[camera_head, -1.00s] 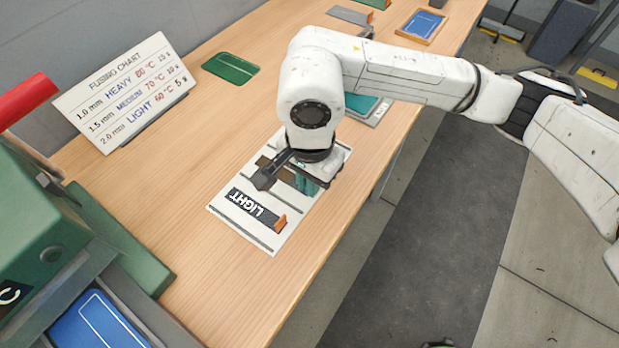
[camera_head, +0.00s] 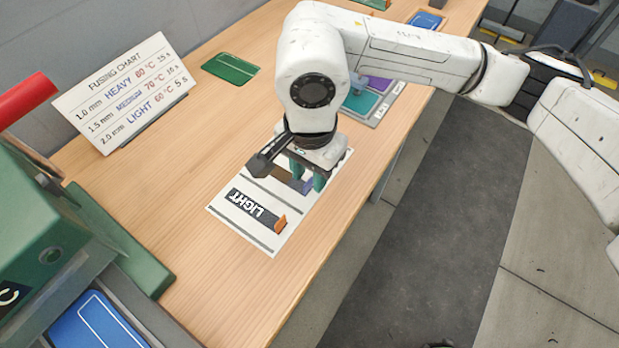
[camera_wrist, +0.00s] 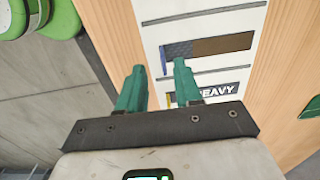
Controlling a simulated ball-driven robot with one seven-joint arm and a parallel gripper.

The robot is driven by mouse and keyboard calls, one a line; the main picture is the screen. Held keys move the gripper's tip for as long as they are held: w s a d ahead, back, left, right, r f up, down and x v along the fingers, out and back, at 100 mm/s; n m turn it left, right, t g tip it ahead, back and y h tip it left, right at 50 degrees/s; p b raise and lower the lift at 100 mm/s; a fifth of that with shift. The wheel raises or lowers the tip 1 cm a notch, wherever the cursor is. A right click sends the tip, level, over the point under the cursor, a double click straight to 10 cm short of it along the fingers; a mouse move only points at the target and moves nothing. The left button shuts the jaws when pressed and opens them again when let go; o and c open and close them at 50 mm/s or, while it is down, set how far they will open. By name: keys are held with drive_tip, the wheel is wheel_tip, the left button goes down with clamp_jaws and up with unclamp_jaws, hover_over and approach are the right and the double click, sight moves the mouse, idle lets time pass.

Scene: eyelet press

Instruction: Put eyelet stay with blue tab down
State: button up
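My gripper (camera_head: 307,183) hangs just above a white slotted board (camera_head: 225,212) on the bench. Its two green fingers (camera_wrist: 158,68) are apart, with nothing gripped between the tips. In the wrist view a dark stay marked HEAVY (camera_wrist: 218,90) lies on the board below the fingers. In the head view a stay marked LIGHT (camera_head: 250,204) with an orange tab (camera_head: 280,224) lies on the board's near part.
The green press (camera_head: 45,240) with a blue plate (camera_head: 95,325) stands at lower left. A fusing chart (camera_head: 125,92) stands behind the board. A green mat (camera_head: 231,67) and a tray (camera_head: 378,118) with purple and teal pieces lie farther along. Bare wood surrounds the board.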

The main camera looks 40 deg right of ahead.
wheel_tip(320, 180, up, 9)
drive_tip(key=shift+b, duration=0.3)
drive_tip(key=shift+f, duration=0.1)
idle(0.4)
